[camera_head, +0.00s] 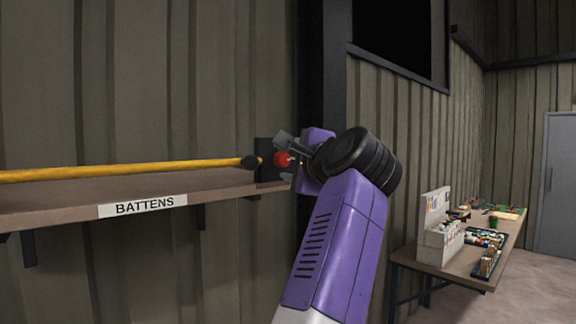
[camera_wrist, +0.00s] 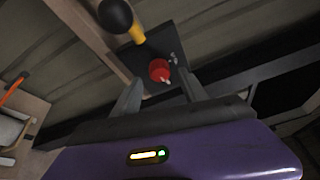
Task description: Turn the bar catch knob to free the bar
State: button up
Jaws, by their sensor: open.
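The red catch knob (camera_head: 282,159) sits on a dark plate (camera_head: 266,150) at the right end of the battens shelf. It also shows in the wrist view (camera_wrist: 159,70), ahead of my gripper and between the lines of its fingers. I cannot tell whether the fingers touch the knob.
A dark post (camera_head: 312,70) stands behind my arm. At right, a workbench (camera_head: 470,268) holds a white rack (camera_head: 437,230) and trays of small items. A grey door (camera_head: 560,185) is beyond.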

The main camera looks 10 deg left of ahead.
jog(key=b+v, duration=0.1)
jog(key=v, duration=0.4)
jog(key=shift+s+b, duration=0.25)
jog(key=shift+b, duration=0.15)
